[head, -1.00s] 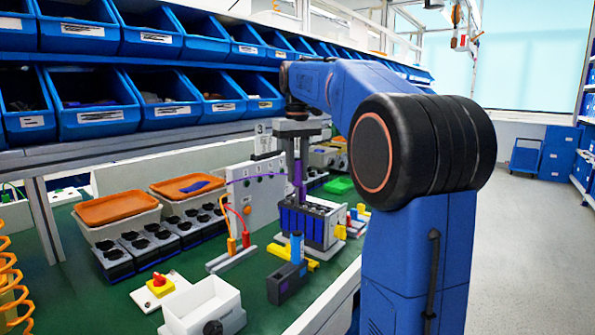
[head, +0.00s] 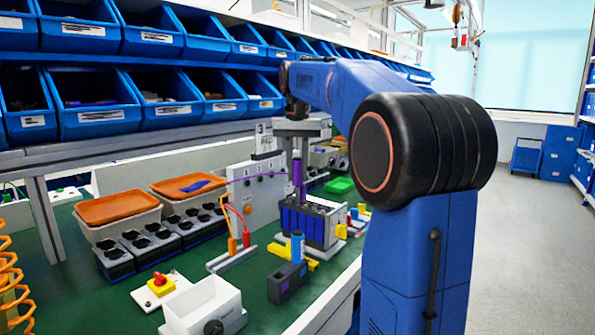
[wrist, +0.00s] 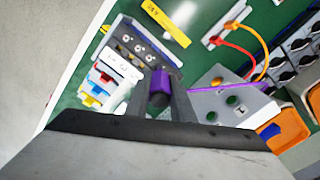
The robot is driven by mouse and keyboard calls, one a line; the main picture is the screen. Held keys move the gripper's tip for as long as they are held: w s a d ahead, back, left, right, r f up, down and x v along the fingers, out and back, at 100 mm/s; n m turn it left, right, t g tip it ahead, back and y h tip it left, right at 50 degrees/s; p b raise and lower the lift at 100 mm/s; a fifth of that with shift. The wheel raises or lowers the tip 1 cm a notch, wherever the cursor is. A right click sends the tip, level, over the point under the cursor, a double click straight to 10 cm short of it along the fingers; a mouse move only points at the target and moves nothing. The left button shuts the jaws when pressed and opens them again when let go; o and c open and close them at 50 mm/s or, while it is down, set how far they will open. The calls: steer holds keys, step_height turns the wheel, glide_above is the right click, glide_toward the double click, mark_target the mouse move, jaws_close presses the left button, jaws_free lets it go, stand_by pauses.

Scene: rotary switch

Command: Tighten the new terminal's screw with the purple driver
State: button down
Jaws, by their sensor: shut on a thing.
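The purple driver (head: 298,180) stands upright over the dark blue terminal block (head: 303,222) on the bench. My gripper (head: 297,158) points down and is shut on the driver's handle. In the wrist view the purple handle (wrist: 160,88) sits between the two fingers. The grey terminal row (wrist: 137,45) with round screws lies beyond it. The driver's tip, and whether it touches a screw, is hidden. I cannot tell which terminal is the new one.
A dark holder with a blue-handled tool (head: 297,245) and a white tray (head: 205,305) are in front. Blue bins (head: 95,100) overhang the back.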

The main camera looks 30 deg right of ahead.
mark_target(297, 158)
steer(key=m, duration=0.5)
steer(key=shift+r, duration=2.95)
